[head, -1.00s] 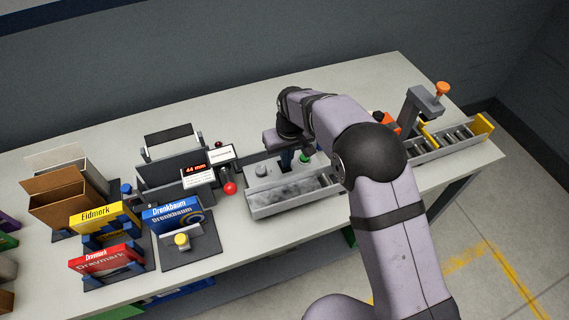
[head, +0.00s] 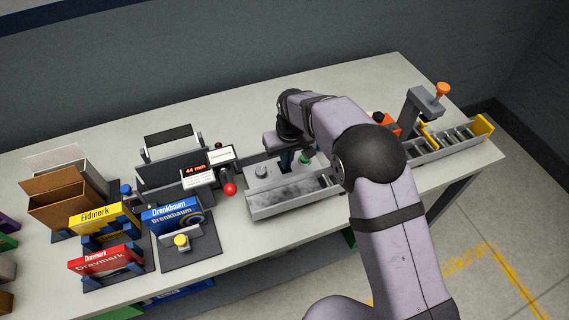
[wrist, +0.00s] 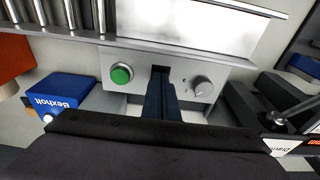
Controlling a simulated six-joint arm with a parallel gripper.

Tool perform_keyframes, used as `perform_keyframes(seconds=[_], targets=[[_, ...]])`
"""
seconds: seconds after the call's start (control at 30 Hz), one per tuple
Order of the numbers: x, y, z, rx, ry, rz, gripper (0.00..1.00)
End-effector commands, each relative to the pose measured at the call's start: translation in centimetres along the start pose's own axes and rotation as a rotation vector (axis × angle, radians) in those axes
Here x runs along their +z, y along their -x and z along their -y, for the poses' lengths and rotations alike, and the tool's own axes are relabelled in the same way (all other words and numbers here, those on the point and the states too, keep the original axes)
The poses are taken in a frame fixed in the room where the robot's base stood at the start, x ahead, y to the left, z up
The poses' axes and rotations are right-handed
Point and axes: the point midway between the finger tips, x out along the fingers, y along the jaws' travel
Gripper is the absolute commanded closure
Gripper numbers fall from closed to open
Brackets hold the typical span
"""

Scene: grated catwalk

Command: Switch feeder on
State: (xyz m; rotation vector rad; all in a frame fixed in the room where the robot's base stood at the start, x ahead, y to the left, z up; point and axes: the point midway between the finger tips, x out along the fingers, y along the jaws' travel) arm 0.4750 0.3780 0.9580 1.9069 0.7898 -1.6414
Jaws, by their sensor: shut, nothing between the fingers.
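The feeder is a grey metal unit with a long trough (head: 290,203) near the middle of the bench. In the wrist view its front panel (wrist: 143,62) carries a green round button (wrist: 121,74) on the left and a grey knob (wrist: 202,86) on the right. In the head view the green button (head: 304,159) and knob (head: 261,170) show small. My gripper (wrist: 161,78) is shut and empty. Its dark blue fingers point at the panel between button and knob, with a dark patch at their tips. I cannot tell whether they touch it. It also shows in the head view (head: 286,160).
A roller conveyor (head: 450,142) with yellow ends and an orange-topped post (head: 425,100) stand at right. At left are a "44 mm" display (head: 195,169), a red ball (head: 230,189), and yellow (head: 104,217), blue (head: 172,213) and red (head: 105,261) boxes. A blue Bexholt box (wrist: 62,93) shows in the wrist view.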

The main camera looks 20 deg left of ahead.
Motion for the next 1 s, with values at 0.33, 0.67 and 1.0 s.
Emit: perform_keyframes(seconds=[0.33, 0.67, 1.0], targets=[[-0.5, 2.7, 0.0, 0.000, 0.000, -0.002, 1.00], [-0.8, 5.1, 0.0, 0.000, 0.000, -0.001, 1.00], [-1.0, 6.5, 0.0, 0.000, 0.000, -0.001, 1.00]])
